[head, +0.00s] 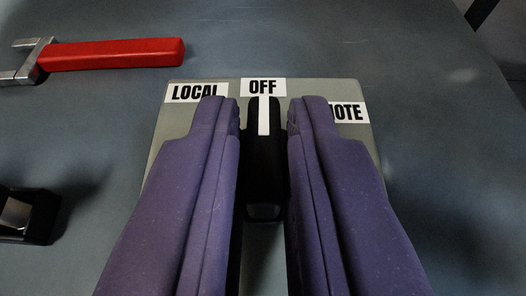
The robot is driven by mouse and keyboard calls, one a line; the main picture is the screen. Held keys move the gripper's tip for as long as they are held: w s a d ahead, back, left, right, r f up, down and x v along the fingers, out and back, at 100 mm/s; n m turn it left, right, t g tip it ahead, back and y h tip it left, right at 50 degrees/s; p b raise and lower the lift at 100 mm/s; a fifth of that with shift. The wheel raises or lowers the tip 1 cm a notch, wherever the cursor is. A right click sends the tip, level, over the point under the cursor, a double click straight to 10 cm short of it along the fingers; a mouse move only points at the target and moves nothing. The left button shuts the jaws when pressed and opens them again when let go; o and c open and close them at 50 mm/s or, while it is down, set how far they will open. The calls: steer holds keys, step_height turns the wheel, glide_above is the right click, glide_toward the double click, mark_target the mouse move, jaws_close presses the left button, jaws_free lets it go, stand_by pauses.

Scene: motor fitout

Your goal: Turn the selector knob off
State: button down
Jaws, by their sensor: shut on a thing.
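The selector knob (264,155) is black with a white pointer line. It sits on a grey plate (160,128), and its line points straight up at the OFF label (263,87). The LOCAL label (196,93) is at the plate's upper left. The fingers cover much of the plate's lower part.
A wrench-like tool with a red handle (112,54) and a metal head lies at the upper left. A dark object with a metallic part (22,214) is at the left edge. The blue-grey surface right of the plate is clear.

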stand_by(0.3)
steer(key=c, duration=1.2)
jaws_free()
steer(key=shift+s, duration=0.1)
steer(key=p+v, duration=0.3)
steer(key=v, duration=0.4)
steer(key=shift+s+r, duration=0.1)
steer(key=shift+s, duration=0.25)
